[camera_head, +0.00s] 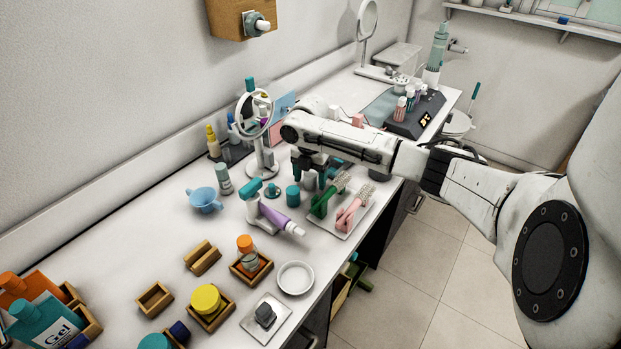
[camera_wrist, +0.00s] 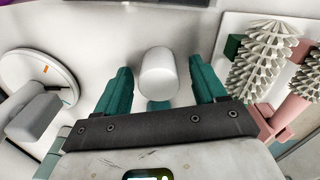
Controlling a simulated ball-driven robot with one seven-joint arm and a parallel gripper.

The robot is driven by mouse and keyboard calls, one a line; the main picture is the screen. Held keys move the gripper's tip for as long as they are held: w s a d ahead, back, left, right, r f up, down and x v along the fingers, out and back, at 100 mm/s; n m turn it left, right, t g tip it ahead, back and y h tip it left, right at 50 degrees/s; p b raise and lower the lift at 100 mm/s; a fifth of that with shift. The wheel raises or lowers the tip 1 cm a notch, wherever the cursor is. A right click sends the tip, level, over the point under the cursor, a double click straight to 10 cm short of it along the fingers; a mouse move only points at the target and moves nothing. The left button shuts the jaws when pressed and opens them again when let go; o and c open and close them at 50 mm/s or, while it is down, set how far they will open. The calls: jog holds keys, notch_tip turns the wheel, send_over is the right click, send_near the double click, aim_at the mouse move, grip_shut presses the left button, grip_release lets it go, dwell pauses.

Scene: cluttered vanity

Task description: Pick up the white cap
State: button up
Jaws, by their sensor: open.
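The white cap (camera_wrist: 159,73) is a small, plain, rounded cylinder in the wrist view. It shows between the two teal fingers of my gripper (camera_wrist: 160,68), with a gap on each side. A bit of teal shows just below it, and I cannot tell what that belongs to. In the head view my gripper (camera_head: 310,179) points down over the counter, behind the brushes. I cannot make out the cap there; my gripper and nearby things may hide it. My gripper is open and holds nothing.
A tray (camera_head: 332,228) with a green and a pink brush (camera_head: 351,214) stands close on the right. A round mirror (camera_head: 257,117) on a stand is to the left. A teal jar (camera_head: 293,195) and a hair dryer (camera_head: 272,213) stand in front. The counter's front edge is near.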

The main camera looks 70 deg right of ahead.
jog(key=shift+c, duration=0.4)
jog(key=c, duration=1)
jog(key=shift+r, duration=0.1)
